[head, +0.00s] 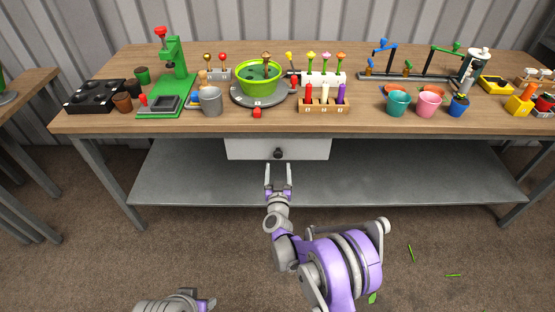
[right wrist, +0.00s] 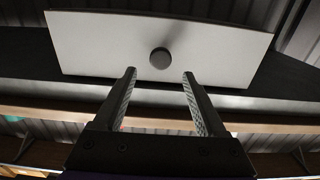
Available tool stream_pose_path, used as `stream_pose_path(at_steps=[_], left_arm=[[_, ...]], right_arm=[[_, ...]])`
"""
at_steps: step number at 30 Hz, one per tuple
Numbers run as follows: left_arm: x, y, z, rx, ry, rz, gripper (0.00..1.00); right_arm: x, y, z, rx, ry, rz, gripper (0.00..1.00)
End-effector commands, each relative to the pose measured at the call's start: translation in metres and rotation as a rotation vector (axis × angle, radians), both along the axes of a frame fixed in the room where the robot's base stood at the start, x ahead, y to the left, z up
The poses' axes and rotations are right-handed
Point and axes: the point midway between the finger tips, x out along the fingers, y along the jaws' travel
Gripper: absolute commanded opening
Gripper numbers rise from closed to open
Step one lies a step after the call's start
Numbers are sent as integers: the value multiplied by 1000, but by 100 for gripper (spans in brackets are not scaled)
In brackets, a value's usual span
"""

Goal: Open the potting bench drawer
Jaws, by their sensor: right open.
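The potting bench (head: 390,125) has a wooden top and a grey metal frame. Its white drawer (head: 310,149) sits under the front edge, and appears shut. A dark round knob (head: 278,153) is in the middle of the drawer front. My right gripper (head: 278,168) is open just in front of the knob, with its fingers pointing at the drawer. In the right wrist view the knob (right wrist: 160,58) lies beyond the gap between the open fingertips (right wrist: 159,73) and appears apart from them. My left arm shows only in part at the bottom, and its fingers are not clear.
The bench top holds a green press (head: 174,75), a green bowl (head: 259,78) on a turntable, a grey bucket (head: 210,100), coloured pots (head: 428,103) and racks. A grey lower shelf (head: 400,180) lies below the drawer. Green scraps (head: 411,252) lie on the floor.

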Motion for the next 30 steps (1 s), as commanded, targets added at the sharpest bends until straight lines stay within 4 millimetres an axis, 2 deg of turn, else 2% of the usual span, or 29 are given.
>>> stream_pose_path(at_steps=[3, 9, 20, 23, 30], left_arm=[[0, 0, -3, 0, 1, 0, 50], [1, 0, -5, 0, 1, 0, 50], [1, 0, -5, 0, 2, 0, 50], [1, 0, -5, 0, 2, 0, 50], [1, 0, -5, 0, 2, 0, 50]], right_arm=[[23, -1, -1, -1, 0, -1, 74], [46, 0, -1, -1, 0, 1, 74], [52, 0, 0, 0, 0, 1, 74], [52, 0, 0, 0, 0, 1, 59], [52, 0, 0, 0, 0, 1, 16]])
